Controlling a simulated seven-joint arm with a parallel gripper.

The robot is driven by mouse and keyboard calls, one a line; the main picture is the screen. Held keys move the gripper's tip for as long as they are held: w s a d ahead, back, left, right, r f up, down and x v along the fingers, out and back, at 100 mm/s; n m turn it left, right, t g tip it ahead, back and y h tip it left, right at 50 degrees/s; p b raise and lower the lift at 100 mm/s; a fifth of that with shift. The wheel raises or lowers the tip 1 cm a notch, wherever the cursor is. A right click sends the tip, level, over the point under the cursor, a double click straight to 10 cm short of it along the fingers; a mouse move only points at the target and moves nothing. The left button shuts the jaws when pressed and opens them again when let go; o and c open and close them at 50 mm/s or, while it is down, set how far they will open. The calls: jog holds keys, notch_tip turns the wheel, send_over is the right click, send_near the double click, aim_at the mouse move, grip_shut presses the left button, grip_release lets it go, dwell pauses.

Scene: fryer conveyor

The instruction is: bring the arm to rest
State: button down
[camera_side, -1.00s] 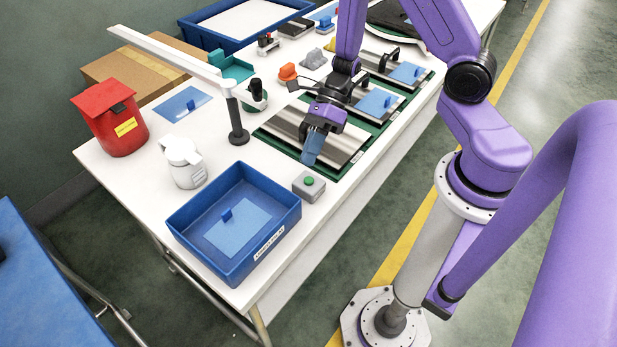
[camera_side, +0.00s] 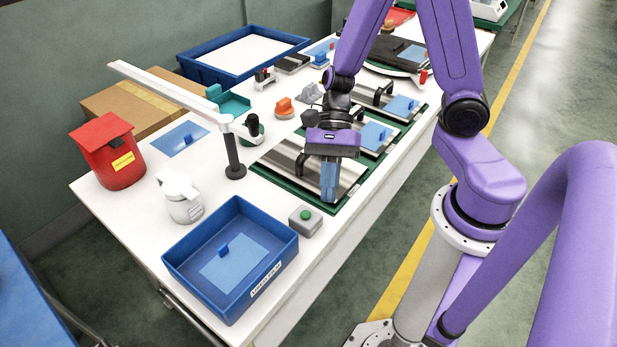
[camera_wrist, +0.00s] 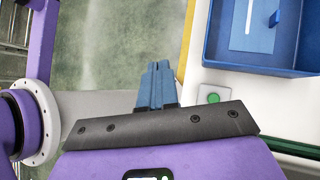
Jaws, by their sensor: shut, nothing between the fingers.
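My gripper (camera_side: 328,196) is shut and empty, with its blue fingers together and pointing down. In the side view it hangs over the nearest metal plate (camera_side: 351,178) on the green-framed base, close to the front edge of the table. I cannot tell its exact height above the plate. In the wrist view the shut fingers (camera_wrist: 157,84) show against the floor, with nothing between them.
A blue tray (camera_side: 283,262) with a blue plate inside stands at the table's near end. A grey box with a green button (camera_side: 306,221) is beside it. A white-armed post (camera_side: 233,160), white jug (camera_side: 181,199) and red bin (camera_side: 110,157) stand to the left.

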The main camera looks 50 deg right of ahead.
jog(key=s+d+r+n+t+h, duration=0.2)
jog(key=s+r+n+h, duration=0.1)
jog(key=n, duration=1.1)
jog(key=s+d+r+n+t+h, duration=0.2)
jog(key=s+d+r+n+h, duration=0.1)
jog(key=n, duration=1)
notch_tip(320, 180, up, 2)
jog(key=s+h, duration=0.1)
jog(key=s, duration=0.1)
jog(key=shift+s+d+n, duration=0.35)
jog(key=shift+s+n, duration=0.05)
jog(key=shift+r, duration=0.1)
